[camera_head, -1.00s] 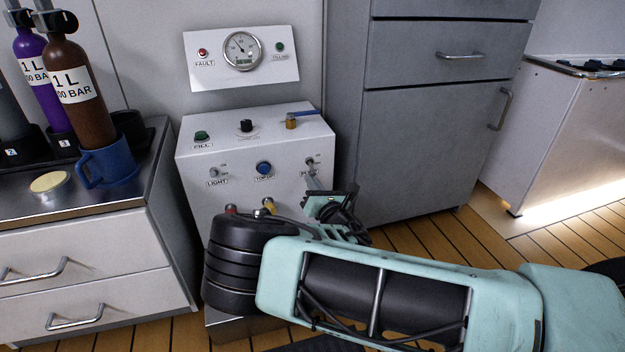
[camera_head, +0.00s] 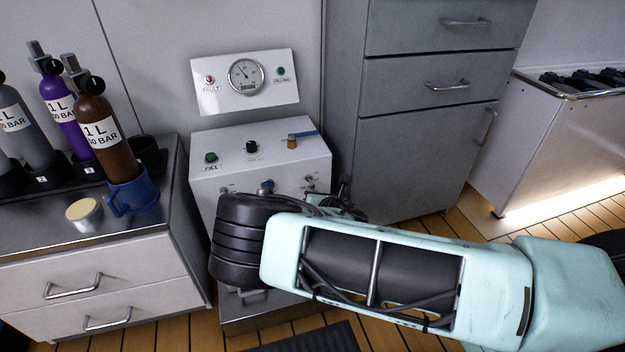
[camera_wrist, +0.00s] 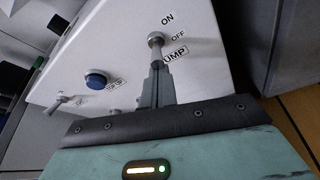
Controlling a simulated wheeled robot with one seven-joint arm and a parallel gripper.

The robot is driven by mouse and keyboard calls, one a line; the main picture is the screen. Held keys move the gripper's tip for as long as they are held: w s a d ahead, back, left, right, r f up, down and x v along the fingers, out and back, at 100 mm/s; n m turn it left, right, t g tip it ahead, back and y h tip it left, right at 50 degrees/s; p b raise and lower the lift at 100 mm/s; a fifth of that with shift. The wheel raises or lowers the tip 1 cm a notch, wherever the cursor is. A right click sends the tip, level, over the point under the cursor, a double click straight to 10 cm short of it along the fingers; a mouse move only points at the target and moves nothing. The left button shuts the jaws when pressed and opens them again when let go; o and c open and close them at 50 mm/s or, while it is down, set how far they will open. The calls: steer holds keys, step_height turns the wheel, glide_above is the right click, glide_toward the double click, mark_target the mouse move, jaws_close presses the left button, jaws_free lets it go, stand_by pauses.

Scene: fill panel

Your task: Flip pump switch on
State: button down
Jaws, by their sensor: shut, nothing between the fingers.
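The pump switch (camera_wrist: 156,40) is a small metal toggle on the white fill panel (camera_wrist: 105,55), beside ON and OFF labels and a partly covered PUMP label. Its lever leans toward my gripper; I cannot tell its setting for certain. My gripper (camera_wrist: 160,72) is shut and empty, its fingertips at the lever; touching or just short of it is unclear. In the head view the pump switch (camera_head: 309,181) shows at the panel's right, and my gripper (camera_head: 342,200) is just below right of it, mostly hidden behind my arm.
A blue button (camera_wrist: 96,81) and the light toggle (camera_wrist: 60,101) lie left of the pump switch. The panel top (camera_head: 240,135) carries a green fill button, a black knob and a blue-handled valve. A grey cabinet (camera_head: 415,150) stands close right. Bottles and a blue mug (camera_head: 135,195) stand left.

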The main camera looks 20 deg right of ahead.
steer(key=shift+r+g, duration=0.15)
steer(key=shift+g, duration=0.15)
steer(key=shift+r, duration=0.1)
steer(key=shift+r+p, duration=0.55)
steer(key=shift+r, duration=0.15)
